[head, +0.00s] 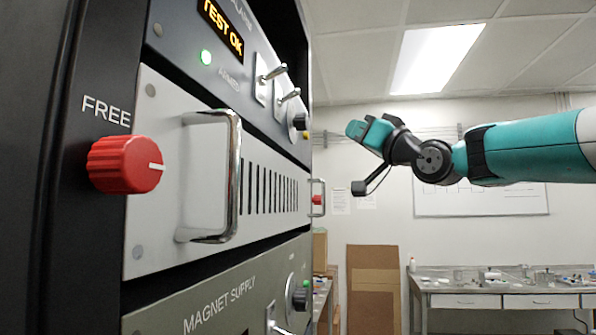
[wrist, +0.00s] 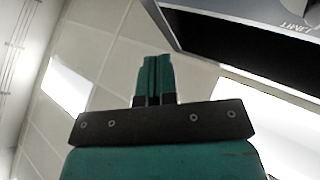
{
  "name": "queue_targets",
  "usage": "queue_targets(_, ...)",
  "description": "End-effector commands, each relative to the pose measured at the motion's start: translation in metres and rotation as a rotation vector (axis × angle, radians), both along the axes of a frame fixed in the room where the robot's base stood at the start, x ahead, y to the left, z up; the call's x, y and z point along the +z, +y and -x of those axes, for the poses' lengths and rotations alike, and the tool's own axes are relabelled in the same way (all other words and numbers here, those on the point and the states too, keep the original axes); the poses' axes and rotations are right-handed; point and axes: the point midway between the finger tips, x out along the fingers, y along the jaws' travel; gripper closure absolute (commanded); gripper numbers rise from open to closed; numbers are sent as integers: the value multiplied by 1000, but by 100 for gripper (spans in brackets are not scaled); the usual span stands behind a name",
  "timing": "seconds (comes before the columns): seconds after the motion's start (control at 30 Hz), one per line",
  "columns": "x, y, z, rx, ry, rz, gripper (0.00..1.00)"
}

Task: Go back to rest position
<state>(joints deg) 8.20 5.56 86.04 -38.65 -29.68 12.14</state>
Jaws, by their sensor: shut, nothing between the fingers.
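My gripper (head: 371,132) is at the end of my teal arm in the head view, held in the air to the right of the rack and apart from it. In the wrist view its two teal fingers (wrist: 154,78) are together with nothing between them. Behind them are the ceiling and a dark edge of the rack (wrist: 205,38). My arm reaches in from the right edge of the head view.
The rack's front panel (head: 160,95) fills the left of the head view, with a red knob (head: 120,165) by "FREE" and a protruding chrome handle (head: 232,175). A workbench (head: 500,298) with small items stands far back right. Cardboard (head: 372,290) leans behind.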

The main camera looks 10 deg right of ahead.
Motion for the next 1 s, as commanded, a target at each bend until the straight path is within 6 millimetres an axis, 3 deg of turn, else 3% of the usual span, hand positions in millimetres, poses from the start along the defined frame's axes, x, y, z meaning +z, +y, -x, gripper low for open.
queue_targets(0.2,-4,2,0,2,12,5,100)
queue_targets(0.33,-36,18,2,16,118,51,100)
queue_targets(0.47,-104,47,15,49,330,159,100)
queue_targets(0.67,-223,85,68,135,681,371,100)
queue_targets(0.8,-299,98,123,208,903,528,100)
queue_targets(1.0,-391,99,219,327,1192,764,100)
